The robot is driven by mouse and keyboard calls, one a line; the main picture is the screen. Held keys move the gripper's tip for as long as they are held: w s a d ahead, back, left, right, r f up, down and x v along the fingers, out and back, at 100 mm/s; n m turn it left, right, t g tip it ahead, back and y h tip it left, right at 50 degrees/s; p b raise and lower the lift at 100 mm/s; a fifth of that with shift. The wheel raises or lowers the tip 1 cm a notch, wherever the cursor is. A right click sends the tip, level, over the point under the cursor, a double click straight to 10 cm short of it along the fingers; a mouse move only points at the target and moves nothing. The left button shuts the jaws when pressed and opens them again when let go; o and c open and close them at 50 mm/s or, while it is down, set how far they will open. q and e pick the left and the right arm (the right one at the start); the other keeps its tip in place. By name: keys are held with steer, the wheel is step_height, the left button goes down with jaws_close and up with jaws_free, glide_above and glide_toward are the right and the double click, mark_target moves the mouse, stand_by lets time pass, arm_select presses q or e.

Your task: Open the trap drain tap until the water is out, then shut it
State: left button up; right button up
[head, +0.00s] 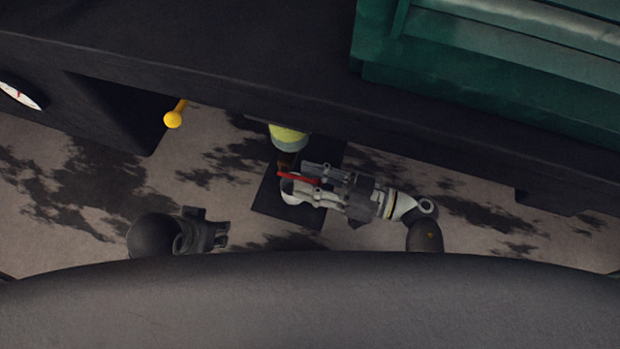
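The trap's yellow-green bowl (288,137) hangs under the dark edge of the tram. A tap with a red lever (297,178) is just below it. My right gripper (300,179) reaches in from the right with its fingers parted, one on each side of the red lever. I cannot see firm contact on both sides. Part of a round white thing (291,193) shows under the fingers. My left gripper (221,229) is at the lower left, away from the tap; its fingers are foreshortened and dark. Whether water is running cannot be seen.
A dark flat plate (273,201) lies on the stained ground (110,190) below the tap. The dark tram frame (230,65) and green panel (480,60) close in above.

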steer(key=shift+a, duration=0.1)
jaws_close()
stand_by(0.4)
